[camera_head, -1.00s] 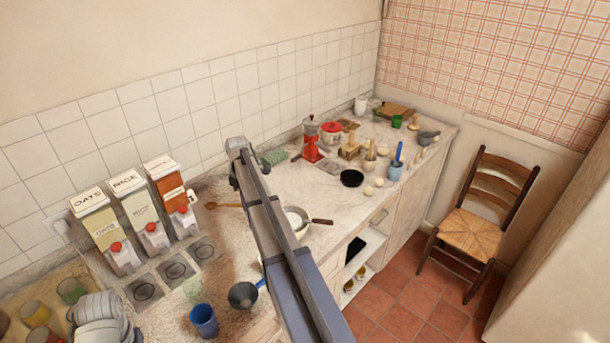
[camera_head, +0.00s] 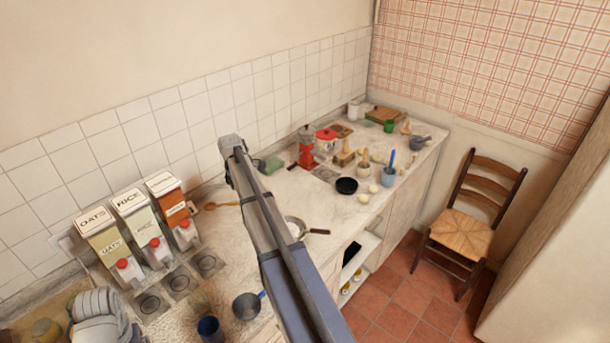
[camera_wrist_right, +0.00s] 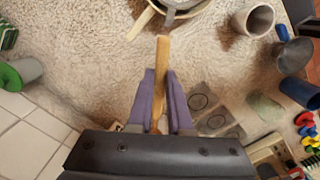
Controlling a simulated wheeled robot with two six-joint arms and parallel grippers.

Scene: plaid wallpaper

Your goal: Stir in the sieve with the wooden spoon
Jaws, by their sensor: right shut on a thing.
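The wooden spoon (camera_wrist_right: 161,62) is held between the purple fingers of my right gripper (camera_wrist_right: 160,76), its handle end pointing up in the right wrist view. In the head view the spoon (camera_head: 222,205) shows beside my right arm, which hides that gripper and part of the spoon. The sieve (camera_head: 302,225) with a dark handle sits at a pale bowl on the counter, partly behind my arm. The sieve (camera_wrist_right: 180,12) is cut off by the top edge in the right wrist view, beyond the spoon and apart from it. My left gripper is out of view.
Grain dispensers (camera_head: 142,225) stand along the wall at the left. A blue cup (camera_head: 208,328) and a dark blue-handled pan (camera_head: 247,306) are near the front.

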